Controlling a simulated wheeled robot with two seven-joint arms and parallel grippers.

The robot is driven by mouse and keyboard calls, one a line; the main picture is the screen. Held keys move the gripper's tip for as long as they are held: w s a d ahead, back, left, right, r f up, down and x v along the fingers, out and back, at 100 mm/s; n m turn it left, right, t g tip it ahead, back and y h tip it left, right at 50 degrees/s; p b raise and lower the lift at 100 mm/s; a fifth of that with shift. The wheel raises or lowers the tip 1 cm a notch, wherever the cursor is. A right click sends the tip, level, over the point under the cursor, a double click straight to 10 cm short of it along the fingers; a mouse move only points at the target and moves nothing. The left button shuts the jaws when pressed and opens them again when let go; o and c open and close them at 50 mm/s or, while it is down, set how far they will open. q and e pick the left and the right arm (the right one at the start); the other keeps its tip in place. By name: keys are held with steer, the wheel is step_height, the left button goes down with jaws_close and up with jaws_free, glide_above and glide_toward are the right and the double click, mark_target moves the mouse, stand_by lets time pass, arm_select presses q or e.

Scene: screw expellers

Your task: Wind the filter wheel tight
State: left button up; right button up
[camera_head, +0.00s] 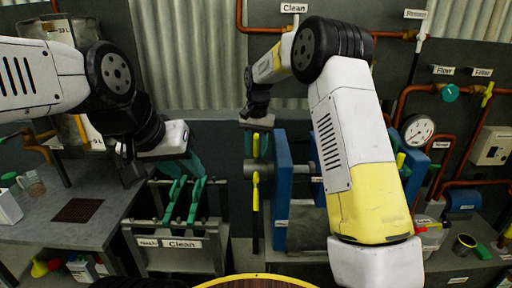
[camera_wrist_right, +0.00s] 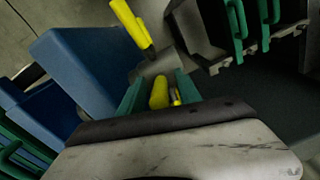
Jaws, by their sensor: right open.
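The filter wheel (camera_head: 256,192) appears to be the grey hub with yellow handles at the front of the blue press plates (camera_head: 284,190). One handle points up and another down in the head view. My right gripper (camera_head: 257,122) is above the hub, at the upper handle. In the right wrist view its green fingers (camera_wrist_right: 160,92) are open, on either side of a yellow handle end (camera_wrist_right: 159,91); I cannot tell whether they touch it. Another yellow handle (camera_wrist_right: 132,22) extends beyond the hub. My left gripper (camera_head: 190,164) is above the plate rack at left; its finger gap is unclear.
A grey table (camera_head: 60,222) stands at left. Red pipes and a gauge (camera_head: 418,130) line the right wall. My right forearm hides part of the press.

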steer(key=shift+f, duration=0.1)
jaws_close()
stand_by(1.4)
